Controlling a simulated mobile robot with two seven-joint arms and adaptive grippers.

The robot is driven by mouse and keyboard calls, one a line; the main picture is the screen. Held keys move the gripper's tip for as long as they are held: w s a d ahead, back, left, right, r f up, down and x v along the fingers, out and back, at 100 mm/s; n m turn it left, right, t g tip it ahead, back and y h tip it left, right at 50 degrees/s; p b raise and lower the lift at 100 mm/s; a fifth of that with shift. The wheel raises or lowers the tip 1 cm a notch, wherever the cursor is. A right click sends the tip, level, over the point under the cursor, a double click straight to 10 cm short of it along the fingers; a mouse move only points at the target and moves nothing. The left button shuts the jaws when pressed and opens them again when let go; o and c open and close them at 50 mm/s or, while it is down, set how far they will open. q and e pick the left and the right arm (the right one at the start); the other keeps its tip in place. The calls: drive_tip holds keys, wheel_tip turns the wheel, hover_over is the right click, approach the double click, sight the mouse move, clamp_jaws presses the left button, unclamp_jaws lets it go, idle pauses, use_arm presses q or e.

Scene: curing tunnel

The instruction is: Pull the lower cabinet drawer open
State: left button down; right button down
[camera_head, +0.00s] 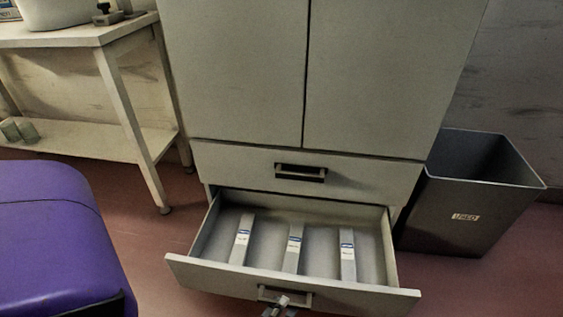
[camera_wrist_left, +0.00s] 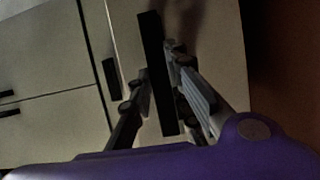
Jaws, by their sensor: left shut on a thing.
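The lower cabinet drawer (camera_head: 290,290) is pulled out from the grey cabinet (camera_head: 240,80), and its inside shows from above. Several grey boxes with blue and white labels lie in it, one of them in the middle (camera_head: 293,250). My left gripper (camera_head: 281,304) is at the drawer's dark handle (camera_head: 306,298), at the bottom edge of the head view. In the left wrist view the left gripper (camera_wrist_left: 160,88) has its fingers on both sides of the dark handle bar (camera_wrist_left: 153,60) and is shut on it. My right gripper is not in view.
The upper drawer (camera_head: 370,178) with its handle is shut, as are the two cabinet doors above. A dark bin (camera_head: 440,215) with a label stands close to the cabinet's right side. A pale table (camera_head: 75,35) with a lower shelf stands at the left. Reddish floor shows around the drawer.

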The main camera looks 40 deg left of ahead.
use_arm(q)
drive_tip(key=c, duration=1.6)
unclamp_jaws()
drive_tip(key=shift+c, duration=0.2)
